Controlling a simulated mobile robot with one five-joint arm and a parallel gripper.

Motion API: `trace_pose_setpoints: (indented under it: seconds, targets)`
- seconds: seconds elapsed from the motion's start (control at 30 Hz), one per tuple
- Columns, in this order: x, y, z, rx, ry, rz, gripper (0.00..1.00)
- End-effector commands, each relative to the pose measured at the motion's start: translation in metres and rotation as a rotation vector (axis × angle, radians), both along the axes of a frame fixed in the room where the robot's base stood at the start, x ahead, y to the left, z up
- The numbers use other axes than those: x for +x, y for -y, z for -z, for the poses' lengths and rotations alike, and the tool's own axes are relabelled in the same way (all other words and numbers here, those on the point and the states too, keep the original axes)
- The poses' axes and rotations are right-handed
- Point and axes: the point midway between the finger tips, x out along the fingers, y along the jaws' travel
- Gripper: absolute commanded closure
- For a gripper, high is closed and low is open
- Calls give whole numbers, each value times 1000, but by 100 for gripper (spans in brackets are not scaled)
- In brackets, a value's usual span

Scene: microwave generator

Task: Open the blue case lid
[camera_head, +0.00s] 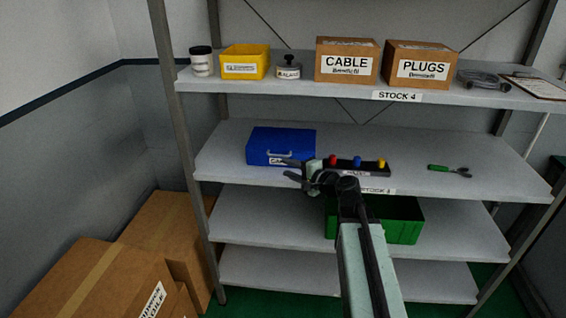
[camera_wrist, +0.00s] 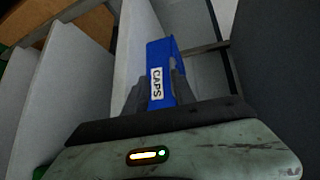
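The blue case (camera_head: 277,143) stands on the middle shelf, left of centre, with its lid down and a handle and white label on its front. In the wrist view the blue case (camera_wrist: 157,50) lies straight ahead, and its label reads CAPS. My gripper (camera_head: 287,168) is in front of the case's lower right front, with its two fingers apart and nothing between them. In the wrist view the fingers show dark on either side of the label. I cannot tell whether a fingertip touches the case.
A dark rack (camera_head: 350,168) with red, blue and yellow knobs sits just right of the case, close behind my arm. Green-handled pliers (camera_head: 449,170) lie farther right. A green crate (camera_head: 404,222) stands on the shelf below. The upper shelf (camera_head: 300,88) hangs above the case.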

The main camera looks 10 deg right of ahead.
Motion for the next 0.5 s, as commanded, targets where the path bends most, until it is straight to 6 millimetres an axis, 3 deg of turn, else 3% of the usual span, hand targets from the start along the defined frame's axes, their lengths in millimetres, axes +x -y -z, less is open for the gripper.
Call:
trace_pose_setpoints:
  seconds: [0.07,0.17,0.37,0.5]
  targets:
    - [7,16,-9,74,20,55,68]
    - [9,21,-15,103,27,73,68]
    - [18,16,-13,100,27,71,68]
    - [38,6,-9,98,27,68,68]
